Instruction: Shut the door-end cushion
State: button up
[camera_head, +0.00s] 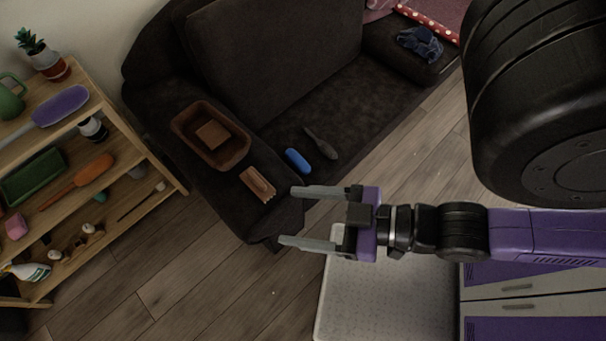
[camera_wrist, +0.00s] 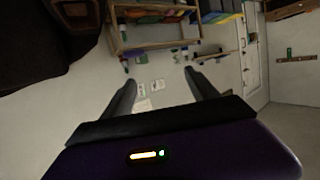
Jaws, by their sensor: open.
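A dark brown sofa (camera_head: 345,95) fills the upper middle of the head view. A large dark cushion or panel (camera_head: 275,40) stands upright at its back. I cannot tell from these frames which end is the door end, or whether that panel is a raised seat cushion. My gripper (camera_head: 291,216) is open and empty, just off the near front corner of the sofa. Its fingers point left in the head view.
A brown tray (camera_head: 183,122), a small wooden piece (camera_head: 258,184), a blue object (camera_head: 298,160) and a dark utensil (camera_head: 321,143) lie on the sofa. A blue cloth (camera_head: 420,43) lies at its far end. A wooden shelf (camera_head: 150,165) stands left; wooden floor (camera_head: 190,285) lies between.

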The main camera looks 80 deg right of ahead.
aim_at(259, 58)
jog(key=z, duration=1.7)
